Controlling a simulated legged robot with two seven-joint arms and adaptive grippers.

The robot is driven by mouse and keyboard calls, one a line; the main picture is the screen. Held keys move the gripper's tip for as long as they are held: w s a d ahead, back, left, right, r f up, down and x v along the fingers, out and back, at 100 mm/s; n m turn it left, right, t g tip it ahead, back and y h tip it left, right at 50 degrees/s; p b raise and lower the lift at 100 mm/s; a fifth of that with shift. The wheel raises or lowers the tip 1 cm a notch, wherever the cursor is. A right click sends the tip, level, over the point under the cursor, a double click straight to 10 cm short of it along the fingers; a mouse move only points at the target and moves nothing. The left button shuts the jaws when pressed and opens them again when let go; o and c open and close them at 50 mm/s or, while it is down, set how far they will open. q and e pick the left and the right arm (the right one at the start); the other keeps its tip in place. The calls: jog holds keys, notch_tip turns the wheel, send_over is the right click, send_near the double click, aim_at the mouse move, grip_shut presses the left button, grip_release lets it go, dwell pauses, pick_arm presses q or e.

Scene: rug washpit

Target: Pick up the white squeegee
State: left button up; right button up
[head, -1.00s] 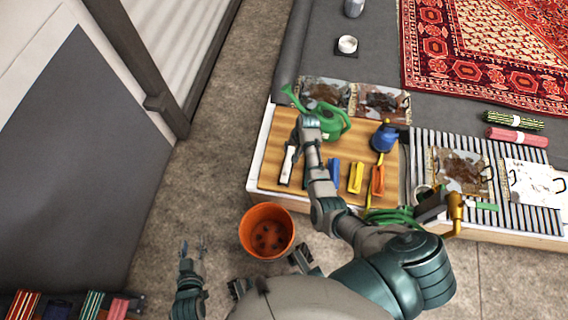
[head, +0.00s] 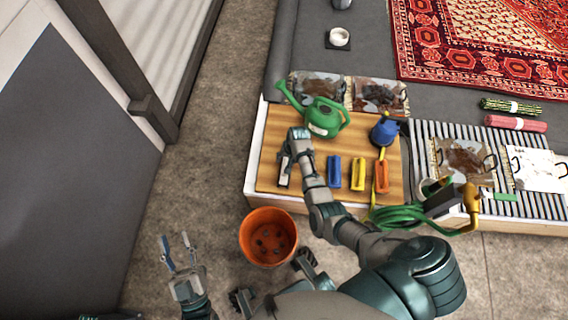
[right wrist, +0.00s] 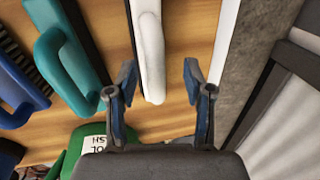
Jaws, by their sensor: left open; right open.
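The white squeegee (head: 283,180) lies at the left end of the wooden board, mostly hidden by my right gripper in the head view. In the right wrist view its pale handle (right wrist: 150,60) runs down toward the gap between the fingers, nearer the left finger. My right gripper (head: 287,160) is open above it; its two blue-tipped fingers (right wrist: 160,82) hold nothing. I cannot tell whether a finger touches the handle. My left gripper (head: 176,240) is open and empty over the floor, left of the orange bucket.
A green watering can (head: 324,118) stands behind my right gripper. Blue (head: 334,172), yellow (head: 358,174) and orange (head: 381,177) tools lie to the right, with a teal-handled brush (right wrist: 70,62) beside the squeegee. A blue spray bottle (head: 384,130) and orange bucket (head: 268,238) are near.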

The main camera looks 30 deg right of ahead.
aim_at(286, 161)
notch_tip(286, 161, down, 4)
jog(key=shift+w+d+r+b, duration=0.1)
jog(key=shift+r+b, duration=0.05)
jog(key=shift+b, duration=0.65)
jog(key=shift+d, duration=0.1)
jog(key=shift+r, duration=0.1)
jog(key=shift+c, duration=1)
pick_arm(q)
jog(key=s+r+t, duration=0.2)
jog(key=s+r+n+t, duration=0.1)
jog(key=t, duration=0.1)
jog(key=shift+a+r, duration=0.15)
jog(key=shift+a, duration=0.1)
pick_arm(e)
jog(key=shift+a, duration=0.25)
grip_shut()
